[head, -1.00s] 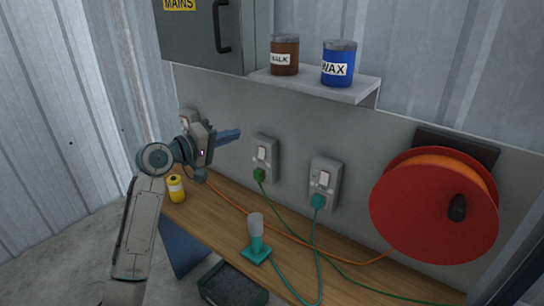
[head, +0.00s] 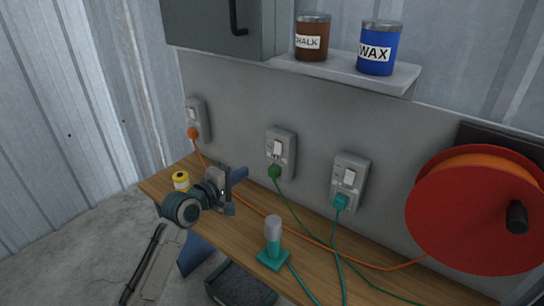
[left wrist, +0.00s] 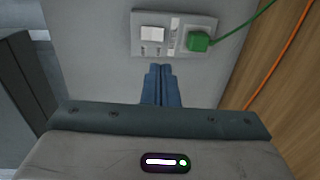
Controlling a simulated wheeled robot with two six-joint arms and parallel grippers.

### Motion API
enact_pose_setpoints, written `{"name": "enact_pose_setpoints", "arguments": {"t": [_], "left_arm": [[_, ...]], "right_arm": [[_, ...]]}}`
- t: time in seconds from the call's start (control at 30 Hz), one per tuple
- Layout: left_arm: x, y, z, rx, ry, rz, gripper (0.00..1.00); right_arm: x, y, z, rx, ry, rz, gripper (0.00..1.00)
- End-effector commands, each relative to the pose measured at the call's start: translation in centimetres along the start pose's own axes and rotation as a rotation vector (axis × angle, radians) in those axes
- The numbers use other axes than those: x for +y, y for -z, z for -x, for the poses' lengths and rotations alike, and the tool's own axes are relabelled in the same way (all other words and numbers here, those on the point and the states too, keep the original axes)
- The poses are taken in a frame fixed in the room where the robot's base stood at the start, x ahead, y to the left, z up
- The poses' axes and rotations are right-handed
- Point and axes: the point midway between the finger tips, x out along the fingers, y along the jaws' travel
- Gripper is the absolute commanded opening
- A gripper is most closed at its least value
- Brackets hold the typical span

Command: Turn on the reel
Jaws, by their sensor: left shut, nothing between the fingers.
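The red reel (head: 470,225) with orange cable wound on it and a black knob hangs at the right in the head view. Its orange cable (head: 375,266) runs left along the bench to an orange plug (head: 193,133) in the left wall socket (head: 199,112). The middle socket (head: 280,146) has a green plug (head: 274,171); the right socket (head: 349,179) has a teal plug (head: 341,202). Each has a rocker switch. My left gripper (head: 240,173) is shut and empty, left of the middle socket. In the left wrist view its blue fingers (left wrist: 161,72) point toward the green-plug socket (left wrist: 170,35), apparently apart from it.
A shelf (head: 345,72) holds a brown CHALK tin (head: 312,38) and a blue WAX tin (head: 379,48). A grey cabinet (head: 205,25) is at upper left. On the bench (head: 300,235) stand a yellow can (head: 181,181) and a teal lamp-like item (head: 273,240). Cables cross the bench.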

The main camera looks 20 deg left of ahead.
Motion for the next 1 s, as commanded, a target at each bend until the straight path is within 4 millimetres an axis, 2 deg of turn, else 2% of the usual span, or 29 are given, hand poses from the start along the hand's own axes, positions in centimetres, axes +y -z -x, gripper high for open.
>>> {"name": "enact_pose_setpoints", "arguments": {"t": [0.17, 0.6, 0.7, 0.83, 1.0], "left_arm": [[0.2, 0.0, -1.4, 0.0, -0.002, 0.004, 0.0], [0.2, -0.1, -10.4, -0.002, 0.0, 0.004, 0.0], [0.2, -0.1, -11.9, -0.002, 0.001, 0.003, 0.0], [0.1, 0.0, -13.2, -0.001, 0.0, 0.002, 0.0], [0.1, -0.1, -13.9, -0.001, 0.0, 0.001, 0.0]], "right_arm": [[0.2, 0.0, 0.3, 0.001, -0.001, 0.001, 0.36], [-0.7, -0.2, 1.6, 0.002, 0.009, -0.004, 0.36], [-0.9, -0.3, 1.9, 0.001, 0.011, -0.005, 0.36], [-0.9, -0.4, 2.0, -0.001, 0.011, -0.005, 0.36], [-0.7, -0.5, 2.1, -0.004, 0.009, -0.004, 0.36]]}}
